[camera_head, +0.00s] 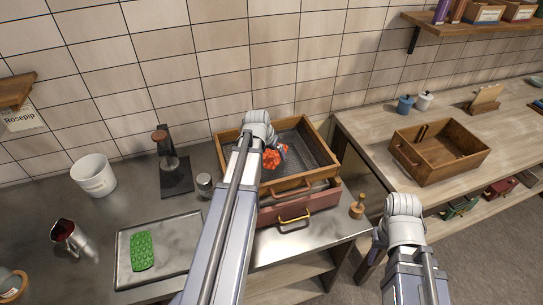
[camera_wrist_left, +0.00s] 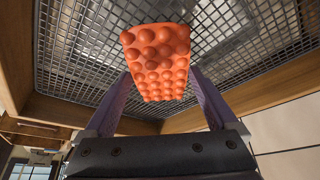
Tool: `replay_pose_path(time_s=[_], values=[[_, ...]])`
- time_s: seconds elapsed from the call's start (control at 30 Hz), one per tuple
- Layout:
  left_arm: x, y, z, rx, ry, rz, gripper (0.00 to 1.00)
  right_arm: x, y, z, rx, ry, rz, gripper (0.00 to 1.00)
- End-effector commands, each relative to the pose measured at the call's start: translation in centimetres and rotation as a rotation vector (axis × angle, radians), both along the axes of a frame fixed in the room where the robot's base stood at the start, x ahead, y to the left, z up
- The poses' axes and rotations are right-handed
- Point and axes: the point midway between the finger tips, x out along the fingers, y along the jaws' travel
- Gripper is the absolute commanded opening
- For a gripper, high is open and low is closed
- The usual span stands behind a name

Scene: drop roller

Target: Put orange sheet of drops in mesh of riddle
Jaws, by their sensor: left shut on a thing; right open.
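The orange sheet of drops (camera_head: 271,159) is over the mesh (camera_head: 311,146) of the wooden-framed riddle (camera_head: 326,128). My left gripper (camera_head: 283,149) is shut on the sheet. In the left wrist view the sheet (camera_wrist_left: 158,62) stands between the two fingers, its rows of round bumps facing the camera. The wire mesh (camera_wrist_left: 80,60) fills the background behind it. I cannot tell whether the sheet touches the mesh. My left arm hides part of the riddle. My right gripper (camera_head: 380,240) is open, at the right of the counter, and mostly hidden by its own wrist.
The riddle rests on a reddish box (camera_head: 325,198) with a brass handle. A metal tray (camera_head: 178,232) holds a green sheet of drops (camera_head: 143,252). A white pot (camera_head: 93,175), a metal jug (camera_head: 67,235) and a dark stand (camera_head: 176,178) are left. A wooden crate (camera_head: 467,161) sits right.

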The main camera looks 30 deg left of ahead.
Motion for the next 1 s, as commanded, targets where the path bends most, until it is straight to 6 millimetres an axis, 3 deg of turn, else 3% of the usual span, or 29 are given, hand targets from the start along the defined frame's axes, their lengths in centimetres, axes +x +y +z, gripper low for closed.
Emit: replay_pose_path(time_s=[0.27, 0.3, 0.33, 0.73, 1.0], values=[[0.0, 0.0, -0.3, 0.0, 0.0, 0.0, 0.13, 0.0, 0.0, -0.3, 0.0, 0.0, 0.0, 0.5], [0.0, 0.0, -0.2, 0.0, 0.0, 0.0, 0.95, 0.0, 0.0, -0.2, 0.0, 0.0, 0.0, 0.5], [0.0, 0.0, -0.1, 0.0, 0.0, 0.0, 0.98, 0.0, 0.0, -0.2, 0.0, 0.0, 0.0, 0.5], [0.0, 0.0, 0.3, 0.0, 0.0, 0.0, 1.0, 0.0, 0.0, 0.3, 0.0, 0.0, 0.0, 0.5], [-1.0, -0.1, 2.8, 0.0, 0.0, 0.0, 1.0, 0.0, 0.0, 2.8, 0.0, 0.0, 0.001, 0.5]])
